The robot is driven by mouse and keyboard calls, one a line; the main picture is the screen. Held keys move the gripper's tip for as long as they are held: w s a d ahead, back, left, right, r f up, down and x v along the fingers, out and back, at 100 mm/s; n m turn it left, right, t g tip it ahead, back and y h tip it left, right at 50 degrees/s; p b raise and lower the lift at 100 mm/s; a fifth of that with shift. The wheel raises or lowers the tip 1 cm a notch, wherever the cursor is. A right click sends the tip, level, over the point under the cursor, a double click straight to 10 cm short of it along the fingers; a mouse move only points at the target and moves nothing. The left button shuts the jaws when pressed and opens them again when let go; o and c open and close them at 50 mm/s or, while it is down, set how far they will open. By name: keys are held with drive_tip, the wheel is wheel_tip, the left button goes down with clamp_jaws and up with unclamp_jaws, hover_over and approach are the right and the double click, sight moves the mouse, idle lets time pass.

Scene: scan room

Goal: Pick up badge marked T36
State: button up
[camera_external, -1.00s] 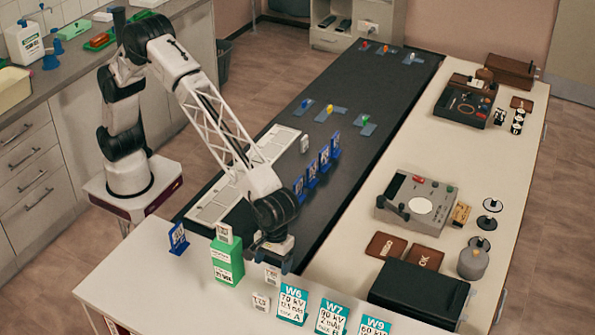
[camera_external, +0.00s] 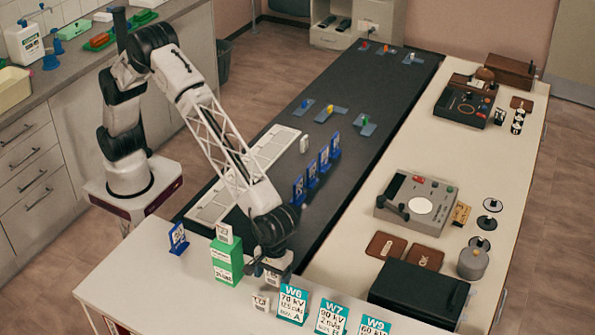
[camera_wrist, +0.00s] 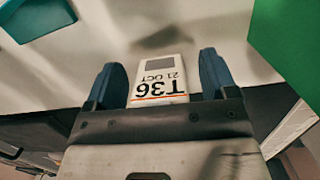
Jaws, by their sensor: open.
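The badge marked T36 (camera_wrist: 160,76) is a white card with black print, an orange line and a grey square. In the wrist view it shows upside down between the two blue fingers of my gripper (camera_wrist: 160,64), with a gap on each side. My gripper is open and holds nothing. In the external view my gripper (camera_external: 270,270) is low over the near white table, and the badge is mostly hidden at its fingers.
A green box (camera_external: 226,264) with a white card on top stands close to the left of my gripper. Another small white badge (camera_external: 261,303) stands in front. Teal signs, including W6 (camera_external: 292,304), stand to the right. A blue-framed card (camera_external: 178,238) is farther left.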

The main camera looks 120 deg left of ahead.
drive_tip(key=c, duration=1)
drive_tip(key=shift+r, duration=5)
